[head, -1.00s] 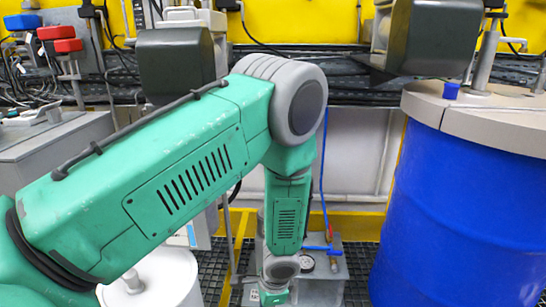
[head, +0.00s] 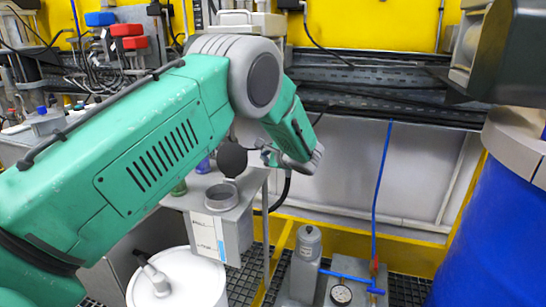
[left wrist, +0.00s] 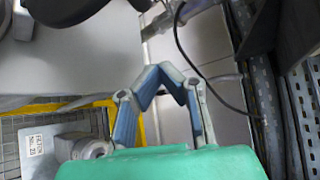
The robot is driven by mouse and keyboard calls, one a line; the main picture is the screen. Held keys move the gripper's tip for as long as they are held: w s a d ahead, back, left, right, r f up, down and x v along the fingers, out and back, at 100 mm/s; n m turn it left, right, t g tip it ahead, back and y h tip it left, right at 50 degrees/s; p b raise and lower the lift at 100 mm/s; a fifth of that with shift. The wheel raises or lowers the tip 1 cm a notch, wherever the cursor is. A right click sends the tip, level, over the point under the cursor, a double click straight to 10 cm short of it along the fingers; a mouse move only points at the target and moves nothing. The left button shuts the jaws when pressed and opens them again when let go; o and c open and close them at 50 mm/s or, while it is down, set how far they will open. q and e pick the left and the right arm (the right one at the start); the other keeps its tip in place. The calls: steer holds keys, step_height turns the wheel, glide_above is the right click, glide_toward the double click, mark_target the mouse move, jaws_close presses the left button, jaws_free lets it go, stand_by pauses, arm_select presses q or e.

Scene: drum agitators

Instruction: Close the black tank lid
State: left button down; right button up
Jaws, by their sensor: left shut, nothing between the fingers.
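The black tank lid (head: 232,160) is a round dark disc. It stands raised, tilted up behind the round open mouth (head: 221,196) of a grey tank (head: 233,229) in the head view. My left gripper (head: 267,153) is just right of the lid, at about its height, partly hidden by my wrist. In the left wrist view its blue-padded fingers (left wrist: 163,72) meet at the tips with nothing between them. A dark rounded shape (left wrist: 72,8) at that view's top edge may be the lid. Whether fingers and lid touch cannot be told. My right gripper is not in view.
A white drum (head: 182,278) stands front left of the tank. A grey box with a gauge (head: 341,295) and blue tubing is on the grating at right. A blue drum (head: 498,240) stands far right. A yellow rail (head: 350,239) runs behind.

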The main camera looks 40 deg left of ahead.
mark_target(235, 159)
arm_select(q)
steer(key=x, duration=0.3)
steer(key=shift+s+a, duration=0.1)
steer(key=shift+a, duration=0.1)
steer(key=s+r, duration=0.2)
steer(key=s, duration=0.1)
steer(key=shift+s+d+r+p, duration=0.1)
steer(key=shift+s+p, duration=0.1)
steer(key=shift+p, duration=0.1)
steer(key=shift+a, duration=0.2)
